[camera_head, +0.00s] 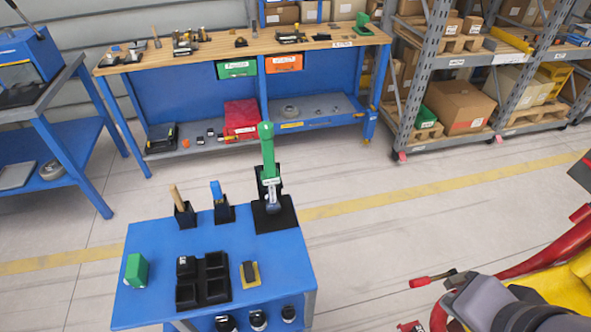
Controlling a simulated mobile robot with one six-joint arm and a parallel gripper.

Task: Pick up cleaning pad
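I cannot tell for certain which item is the cleaning pad. A green block (136,270) stands near the left edge of the blue cart top (150,240). A small yellow pad with a black piece on top (250,273) lies on the cart, right of a black tray. My grey and black arm enters at the lower right, and my gripper (447,284) appears near its left end, well right of the cart and apart from both items. Its fingers are not clear enough to tell whether they are open.
On the cart are a black compartment tray (204,280), a tall green-handled tool (268,160) in a black stand, and two black holders with a brush (183,207) and a blue-handled tool (219,203). Red and yellow bodywork (570,285) is at right. A workbench (245,45) stands behind.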

